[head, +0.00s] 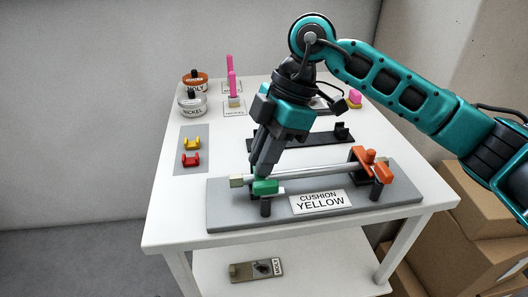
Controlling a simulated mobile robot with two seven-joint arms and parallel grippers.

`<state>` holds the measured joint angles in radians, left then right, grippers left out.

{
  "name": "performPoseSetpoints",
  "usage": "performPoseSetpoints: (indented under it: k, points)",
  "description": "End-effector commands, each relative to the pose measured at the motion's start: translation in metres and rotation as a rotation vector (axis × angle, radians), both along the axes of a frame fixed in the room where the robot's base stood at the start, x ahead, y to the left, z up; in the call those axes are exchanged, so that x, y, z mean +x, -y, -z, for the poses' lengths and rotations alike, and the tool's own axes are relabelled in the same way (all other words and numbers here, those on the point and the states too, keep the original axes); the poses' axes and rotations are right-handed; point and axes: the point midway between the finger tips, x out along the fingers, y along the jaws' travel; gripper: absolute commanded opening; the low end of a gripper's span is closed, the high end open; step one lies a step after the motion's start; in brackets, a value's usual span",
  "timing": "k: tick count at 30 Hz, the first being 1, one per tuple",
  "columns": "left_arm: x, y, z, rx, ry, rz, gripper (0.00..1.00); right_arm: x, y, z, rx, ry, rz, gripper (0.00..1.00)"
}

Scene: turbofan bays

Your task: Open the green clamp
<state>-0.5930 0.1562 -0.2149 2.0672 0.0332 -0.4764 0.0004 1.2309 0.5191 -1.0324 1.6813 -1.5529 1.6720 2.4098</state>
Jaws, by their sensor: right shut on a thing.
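The green clamp (265,187) sits at the left end of a grey base plate (229,217), on a dark post beside a horizontal pale rod (318,171). My right gripper (262,176) points down at the clamp from above, with its fingers shut on it. An orange clamp (371,160) is at the rod's right end. My left gripper is out of view.
A "CUSHION YELLOW" label (320,202) lies on the plate. Behind is a dark bracket (300,138). Pink brushes (232,86) stand behind. Cardboard boxes (465,230) are at right.

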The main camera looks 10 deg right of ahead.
Motion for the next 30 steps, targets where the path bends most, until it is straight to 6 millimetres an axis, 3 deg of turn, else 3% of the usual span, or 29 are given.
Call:
performPoseSetpoints:
  k: [7, 10, 16, 21, 30]
  points:
    - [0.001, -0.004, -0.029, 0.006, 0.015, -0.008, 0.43, 0.005, 0.000, -0.011, -0.002, -0.099, 0.004, 0.00]
    - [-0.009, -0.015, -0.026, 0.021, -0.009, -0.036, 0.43, 0.008, 0.000, -0.016, -0.001, -0.164, 0.004, 0.00]
    - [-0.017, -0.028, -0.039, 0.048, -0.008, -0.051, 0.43, 0.015, 0.000, -0.019, -0.001, -0.309, 0.004, 0.00]
    - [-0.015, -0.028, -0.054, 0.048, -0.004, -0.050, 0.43, 0.021, 0.000, -0.018, 0.000, -0.412, 0.003, 0.00]
    - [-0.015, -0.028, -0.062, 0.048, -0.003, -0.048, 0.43, 0.028, 0.000, -0.017, -0.001, -0.540, 0.001, 0.00]
